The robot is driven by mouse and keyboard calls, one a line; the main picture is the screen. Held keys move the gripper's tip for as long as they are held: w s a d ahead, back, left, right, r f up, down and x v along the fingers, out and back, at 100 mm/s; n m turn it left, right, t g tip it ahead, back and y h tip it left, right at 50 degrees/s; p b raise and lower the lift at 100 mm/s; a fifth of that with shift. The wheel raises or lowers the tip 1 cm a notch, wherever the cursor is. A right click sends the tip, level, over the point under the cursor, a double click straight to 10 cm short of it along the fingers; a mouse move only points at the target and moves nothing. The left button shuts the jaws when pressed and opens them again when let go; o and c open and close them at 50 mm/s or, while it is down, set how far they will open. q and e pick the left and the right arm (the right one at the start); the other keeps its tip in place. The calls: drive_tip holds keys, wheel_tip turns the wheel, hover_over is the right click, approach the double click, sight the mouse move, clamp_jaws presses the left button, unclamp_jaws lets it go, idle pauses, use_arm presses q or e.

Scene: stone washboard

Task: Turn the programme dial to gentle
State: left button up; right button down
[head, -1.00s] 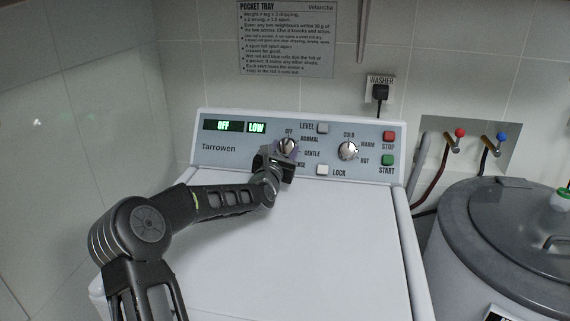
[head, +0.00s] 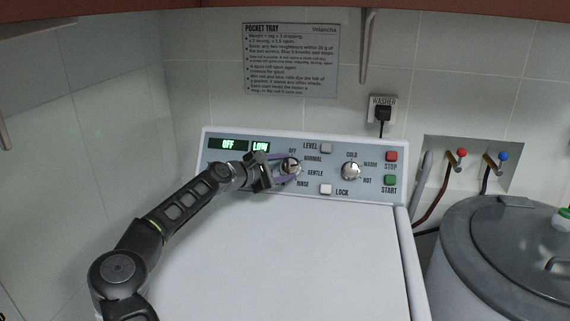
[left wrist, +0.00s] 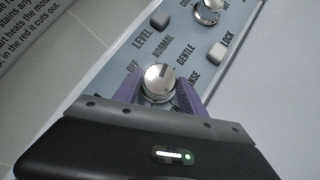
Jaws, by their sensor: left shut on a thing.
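The programme dial (head: 291,166) is a round silver knob on the washer's panel, ringed by the words OFF, NORMAL, GENTLE and RINSE. The display (head: 228,145) reads OFF. My left gripper (head: 289,168) reaches in from the left and is shut on the dial. The left wrist view shows its purple fingers on either side of the dial (left wrist: 158,82). A dark mark shows on the upper part of the knob there; I cannot tell exactly which word it points to. My right gripper is out of view.
A second knob (head: 351,171) for temperature stands to the right. The red STOP button (head: 391,156) and green START button (head: 390,180) are at the panel's right end. The LEVEL button (head: 326,147) and LOCK button (head: 326,188) lie close to the dial. The white washer top (head: 300,250) is clear.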

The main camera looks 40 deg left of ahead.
use_arm(q)
drive_tip(key=m+g+p, duration=0.1)
drive_tip(key=r+m+h+p, duration=0.1)
drive_tip(key=m+p, duration=0.1)
drive_tip(key=shift+a+g, duration=0.2)
drive_tip(key=shift+g, duration=0.2)
drive_tip(key=shift+w+f+m+g+h+p, duration=0.15)
drive_tip(key=shift+m+g+h+p, duration=0.25)
drive_tip(key=shift+m+p, duration=0.55)
drive_tip(key=o, duration=1.4)
drive_tip(key=shift+f, duration=0.15)
drive_tip(key=shift+c, duration=0.2)
drive_tip(key=b+v, duration=0.2)
drive_tip(key=v, duration=0.6)
drive_tip(key=shift+w+d, duration=0.1)
drive_tip(key=shift+d, duration=0.05)
